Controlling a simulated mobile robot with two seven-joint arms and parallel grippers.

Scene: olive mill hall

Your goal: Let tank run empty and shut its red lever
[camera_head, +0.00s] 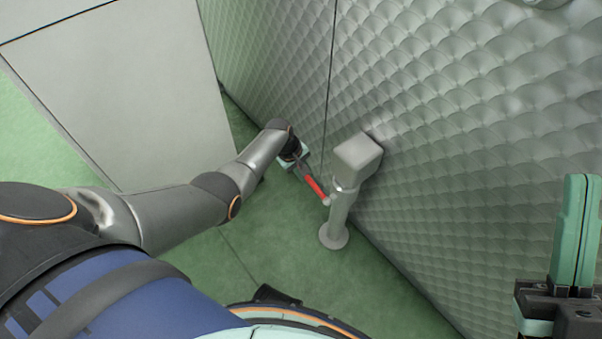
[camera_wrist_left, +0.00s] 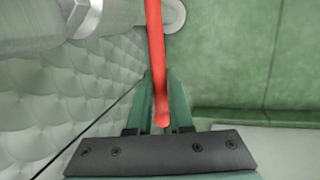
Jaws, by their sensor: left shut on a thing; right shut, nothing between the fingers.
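The red lever (camera_head: 315,186) sticks out to the left from a grey outlet pipe (camera_head: 341,212) on the tank. My left gripper (camera_head: 303,169) is shut on the lever's outer end. In the left wrist view the lever (camera_wrist_left: 155,45) runs between the green fingers (camera_wrist_left: 161,90), its rounded end near the palm. The tank (camera_head: 470,110) has a dimpled metal wall; its inside is hidden. I see no liquid flowing at the pipe. My right gripper (camera_head: 575,232) is shut and empty at the right edge, away from the lever.
The grey pipe hangs from a box-shaped fitting (camera_head: 358,157) on the tank wall and has a round flange (camera_head: 333,238) low down. A pale flat panel (camera_head: 125,90) stands at the left. Green floor (camera_head: 260,245) lies open between them.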

